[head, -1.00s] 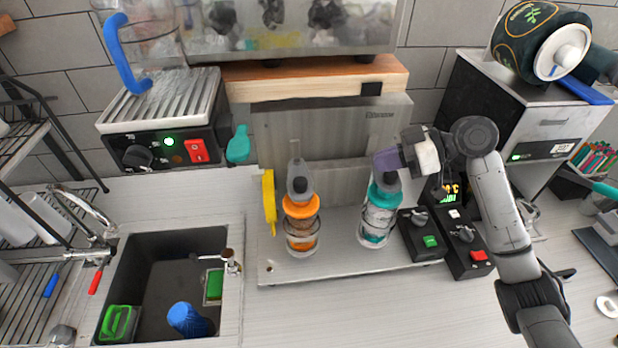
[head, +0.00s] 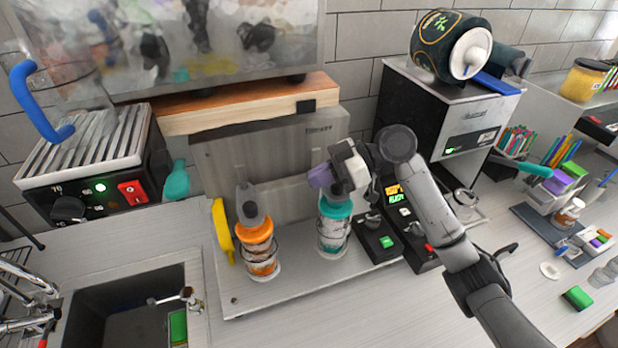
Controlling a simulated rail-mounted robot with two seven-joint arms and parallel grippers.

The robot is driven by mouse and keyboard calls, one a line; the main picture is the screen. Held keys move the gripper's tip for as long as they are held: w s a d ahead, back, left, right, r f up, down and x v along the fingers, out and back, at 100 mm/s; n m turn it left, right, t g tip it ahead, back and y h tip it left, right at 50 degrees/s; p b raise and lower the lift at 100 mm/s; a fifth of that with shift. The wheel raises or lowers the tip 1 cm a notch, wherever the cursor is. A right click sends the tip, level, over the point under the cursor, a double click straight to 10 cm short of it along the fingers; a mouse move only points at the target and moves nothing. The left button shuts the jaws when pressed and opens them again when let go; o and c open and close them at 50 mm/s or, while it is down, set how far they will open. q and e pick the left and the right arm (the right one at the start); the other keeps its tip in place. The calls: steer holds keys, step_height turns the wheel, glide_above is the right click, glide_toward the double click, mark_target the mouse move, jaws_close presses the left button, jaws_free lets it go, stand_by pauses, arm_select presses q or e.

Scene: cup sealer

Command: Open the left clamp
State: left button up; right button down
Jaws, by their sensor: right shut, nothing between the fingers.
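The cup sealer (head: 300,283) is a grey metal stand with two cup stations. At its left station an orange ring (head: 257,234) sits around a clear cup, with a grey upright part (head: 250,205) above it. A yellow lever-like part (head: 222,230) stands upright at the far left; I cannot tell which piece is the left clamp's handle. At the right station a teal ring (head: 335,208) sits on another cup (head: 333,237). My right gripper (head: 322,178), with purple at its tips, is shut and empty just above the teal ring, hiding the top there. My left gripper is out of view.
A wooden board (head: 240,101) tops the sealer. Control boxes (head: 380,243) stand at its right. A sink (head: 115,310) lies front left, a hotplate-like machine (head: 85,165) behind it. A black machine (head: 450,115) stands back right. The counter in front is clear.

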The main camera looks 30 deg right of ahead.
mark_target(256, 205)
arm_select(q)
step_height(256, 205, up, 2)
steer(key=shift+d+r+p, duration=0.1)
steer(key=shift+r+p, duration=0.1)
steer(key=shift+p, duration=0.85)
arm_select(e)
steer(key=x, duration=1)
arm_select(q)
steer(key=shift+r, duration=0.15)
arm_select(e)
steer(key=shift+x, duration=0.9)
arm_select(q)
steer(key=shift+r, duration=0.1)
